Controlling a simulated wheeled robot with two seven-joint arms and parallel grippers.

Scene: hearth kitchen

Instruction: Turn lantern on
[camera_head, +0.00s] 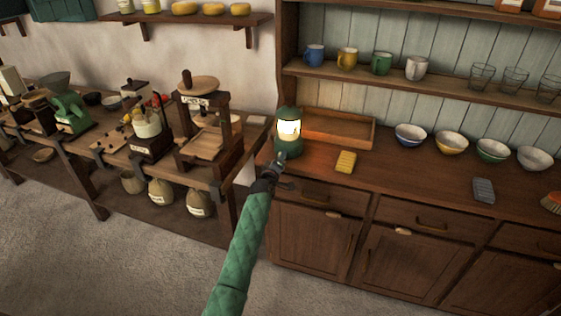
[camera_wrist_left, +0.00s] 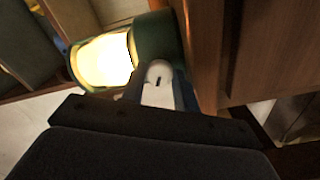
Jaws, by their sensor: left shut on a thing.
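The green lantern (camera_head: 289,145) stands upright on the left end of the wooden counter, with its glass glowing bright warm yellow. In the left wrist view the lit lantern (camera_wrist_left: 105,60) fills the upper left, its green base to the right of the glass. My left gripper (camera_head: 280,160) is at the front of the lantern's base, shut on a small part of it. In the wrist view the jaws of my left gripper (camera_wrist_left: 160,82) meet the green base; the part between them is mostly hidden. My right gripper is not in view.
A wooden tray (camera_head: 340,128) stands behind the lantern, and a yellow sponge (camera_head: 346,162) lies to its right. Several bowls (camera_head: 451,142) line the counter's back. A workbench with a wooden press (camera_head: 205,125) stands at left. The counter's middle front is clear.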

